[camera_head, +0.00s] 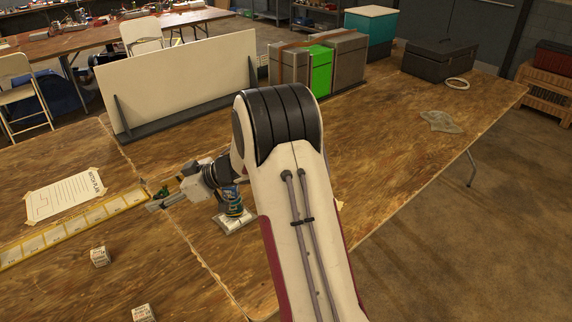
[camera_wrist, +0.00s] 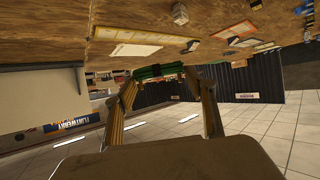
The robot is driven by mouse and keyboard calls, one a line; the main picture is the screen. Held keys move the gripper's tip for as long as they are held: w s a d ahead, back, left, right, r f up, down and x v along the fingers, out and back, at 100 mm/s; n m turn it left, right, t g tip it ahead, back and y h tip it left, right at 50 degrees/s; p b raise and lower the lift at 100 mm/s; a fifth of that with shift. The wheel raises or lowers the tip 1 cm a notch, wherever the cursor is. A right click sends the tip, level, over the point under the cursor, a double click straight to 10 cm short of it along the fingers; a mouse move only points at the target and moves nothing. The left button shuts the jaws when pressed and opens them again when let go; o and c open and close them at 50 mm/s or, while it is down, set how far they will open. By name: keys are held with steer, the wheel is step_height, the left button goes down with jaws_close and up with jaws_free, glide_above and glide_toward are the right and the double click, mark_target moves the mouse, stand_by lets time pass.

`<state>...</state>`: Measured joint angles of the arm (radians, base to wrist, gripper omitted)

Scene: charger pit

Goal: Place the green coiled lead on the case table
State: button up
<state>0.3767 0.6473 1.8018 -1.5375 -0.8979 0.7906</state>
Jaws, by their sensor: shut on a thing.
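My gripper (camera_head: 160,200) is shut on the green coiled lead (camera_head: 163,191), near the seam between two wooden tabletops. In the wrist view, the lead (camera_wrist: 150,71) spans between the fingertips of my gripper (camera_wrist: 160,75), below the tabletop in that inverted picture. Its coils are too small to make out. The tabletop with the cases (camera_head: 400,110), which looks like the case table, stretches to the back right. A gap between the lead and the wood is hard to judge.
A white panel (camera_head: 185,85) stands at the back. Grey and green cases (camera_head: 320,69), a black case (camera_head: 440,58), a white ring (camera_head: 457,83) and a grey cloth (camera_head: 440,121) occupy the right tabletop. A can (camera_head: 232,203) stands below my wrist. Bare wood lies between.

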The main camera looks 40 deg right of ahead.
steer(key=s+d+m+t+h, duration=0.1)
steer(key=s+d+m+h, duration=0.25)
steer(key=d, duration=0.75)
steer(key=s+d+m+t+h, duration=0.15)
steer(key=s+d, duration=0.25)
steer(key=d, duration=0.8)
steer(key=s+d+m+t+h, duration=0.1)
steer(key=s+d+m+h, duration=0.2)
steer(key=d, duration=0.8)
step_height(320, 180, down, 11)
steer(key=shift+s+d+f+m+g, duration=0.2)
steer(key=shift+s+d+m+g, duration=0.05)
steer(key=shift+m+g, duration=0.1)
steer(key=shift+f, duration=3.15)
steer(key=shift+f, duration=0.1)
steer(key=shift+f, duration=1.75)
steer(key=shift+f, duration=0.1)
